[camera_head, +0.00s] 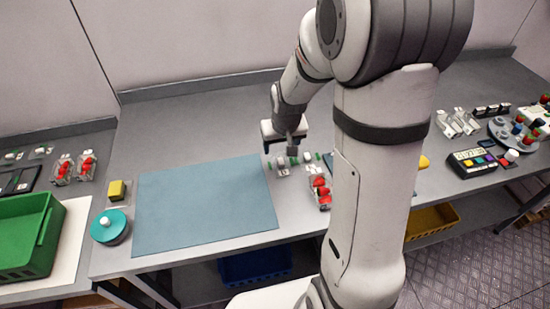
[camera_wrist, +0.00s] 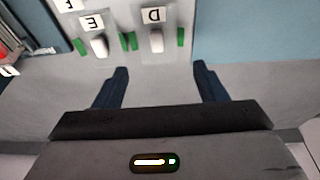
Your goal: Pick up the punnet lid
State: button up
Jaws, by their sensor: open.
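My gripper (camera_head: 287,150) hangs over the back middle of the bench, close above a row of small white upright pieces (camera_head: 281,161) with green marks. In the wrist view the gripper (camera_wrist: 161,68) is open, with its dark blue fingers apart and nothing between them. Ahead of the fingers stand a white knob by label D (camera_wrist: 156,42) and another by label E (camera_wrist: 100,46), each flanked by green strips. These may be lid handles; no clear lid outline can be made out. Filled punnets with red berries (camera_head: 319,187) stand just right of the row.
A blue-green mat (camera_head: 200,205) lies left of the row. A keypad device (camera_head: 475,162) stands at right. The bench behind the mat is clear.

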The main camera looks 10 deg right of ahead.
aim_at(281, 161)
jog(key=shift+s+p+x, duration=0.15)
jog(key=shift+p+x, duration=0.1)
jog(key=shift+x, duration=0.95)
jog(key=shift+s+p+x, duration=0.2)
jog(key=shift+x, duration=1)
jog(key=shift+s+p+x, duration=0.15)
jog(key=shift+p+x, duration=0.1)
jog(key=shift+x, duration=0.95)
jog(key=shift+d+f, duration=0.15)
jog(key=shift+c, duration=0.5)
jog(key=c, duration=0.6)
